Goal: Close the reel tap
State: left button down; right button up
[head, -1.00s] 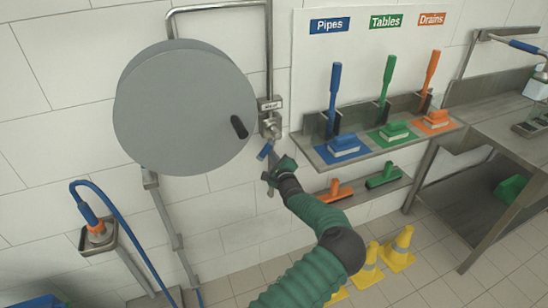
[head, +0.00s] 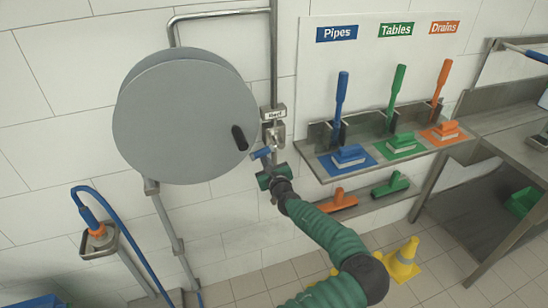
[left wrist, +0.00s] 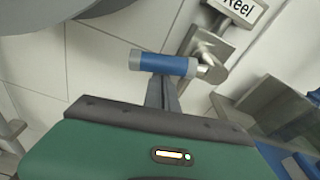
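The reel tap (head: 273,134) is a metal valve on the wall pipe under a small "Reel" label, right of the large grey hose reel (head: 185,115). Its blue lever handle (head: 261,153) points left and slightly down from the valve. The lever (left wrist: 165,64) lies nearly level in the left wrist view. My left gripper (head: 268,163) is just below the lever. In the left wrist view its fingers (left wrist: 162,84) sit close together, with nothing seen between them. Their tips reach the lever's lower edge; I cannot tell if they touch it. My right gripper is not in view.
A steel shelf (head: 325,172) with blue, green and orange brushes is right of the tap. A lower ledge holds an orange brush (head: 338,200) and a green brush (head: 390,185). A yellow cone (head: 403,260) stands on the floor. A blue hose (head: 125,225) hangs at left.

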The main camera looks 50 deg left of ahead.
pick_arm(q)
jog(key=shift+s+a+r+m+g+p, duration=0.15)
jog(key=shift+s+r+m+p, duration=0.1)
jog(key=shift+r+m, duration=0.25)
jog(key=shift+s+a+r+m+g+p, duration=0.15)
jog(key=shift+s+r+m, duration=0.1)
jog(key=shift+r+m, duration=0.2)
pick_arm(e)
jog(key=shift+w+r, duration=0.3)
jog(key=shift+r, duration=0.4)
pick_arm(q)
jog(key=shift+d, duration=0.15)
jog(key=shift+f, duration=0.1)
